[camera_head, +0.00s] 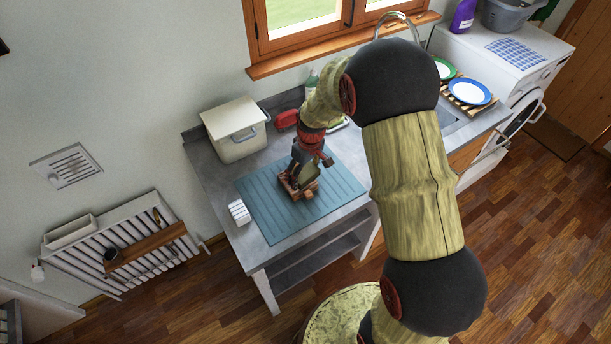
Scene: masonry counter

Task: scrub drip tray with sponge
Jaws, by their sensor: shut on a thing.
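The drip tray (334,192), a flat blue-grey ribbed mat-like tray, lies on the grey counter. My gripper (299,182) points down over the left-middle part of the tray. It is shut on a small brown block (287,188), which I take to be the sponge. The block is low over the tray and looks to be on its surface, but contact is hard to make out. My fingers partly hide the block, and the arm crosses the view on the right.
A white lidded box (232,133) stands at the counter's back left, with a red object (287,119) beside it. A small white ribbed item (239,212) sits by the tray's left edge. Plates on a wooden rack (470,93) are far right, near the tap (400,16).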

